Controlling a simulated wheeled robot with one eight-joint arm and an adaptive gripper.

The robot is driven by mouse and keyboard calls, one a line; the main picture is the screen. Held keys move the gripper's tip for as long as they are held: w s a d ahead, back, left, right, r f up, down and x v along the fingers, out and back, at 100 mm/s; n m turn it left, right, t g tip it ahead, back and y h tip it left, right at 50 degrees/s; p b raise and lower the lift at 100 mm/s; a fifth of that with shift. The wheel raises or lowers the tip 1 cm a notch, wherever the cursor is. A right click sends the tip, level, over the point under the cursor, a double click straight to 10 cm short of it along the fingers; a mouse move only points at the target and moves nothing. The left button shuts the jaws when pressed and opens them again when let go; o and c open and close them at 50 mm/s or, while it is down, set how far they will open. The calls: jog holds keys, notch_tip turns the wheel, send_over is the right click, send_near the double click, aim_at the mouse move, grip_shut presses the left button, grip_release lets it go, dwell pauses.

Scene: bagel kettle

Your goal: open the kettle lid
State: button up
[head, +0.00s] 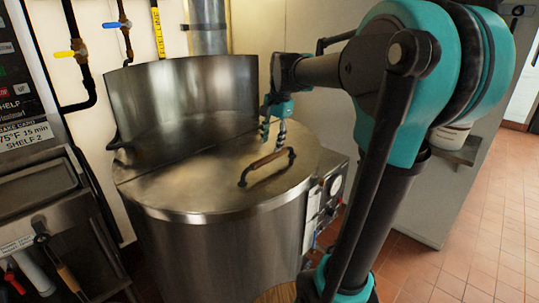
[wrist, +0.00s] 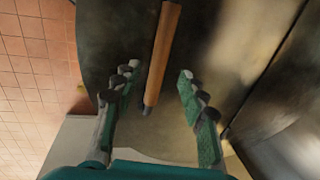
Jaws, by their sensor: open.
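The kettle (head: 215,245) is a large round steel vessel. Its flat steel lid (head: 195,188) lies closed over the front part, and a curved steel wall rises behind it. A wooden-gripped handle (head: 267,165) arches up from the lid near its right front edge. My gripper (head: 273,141) is open and points down, just behind and above the handle. In the wrist view the handle (wrist: 163,52) runs between the spread fingers of my gripper (wrist: 155,75), with its near end between them. No finger is seen closed on it; the exact height gap cannot be told.
A control box with a gauge (head: 335,186) sits at the kettle's right side. Pipes with a yellow valve (head: 64,54) and a blue valve (head: 112,25) run down the wall behind. A steel appliance (head: 38,195) stands at left. Tiled floor (head: 480,235) is clear at right.

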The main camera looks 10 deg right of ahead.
aim_at(269, 156)
jog(key=f, duration=0.4)
jog(key=w+f, duration=0.1)
jog(key=f, duration=0.1)
jog(key=shift+a, duration=0.35)
grip_shut()
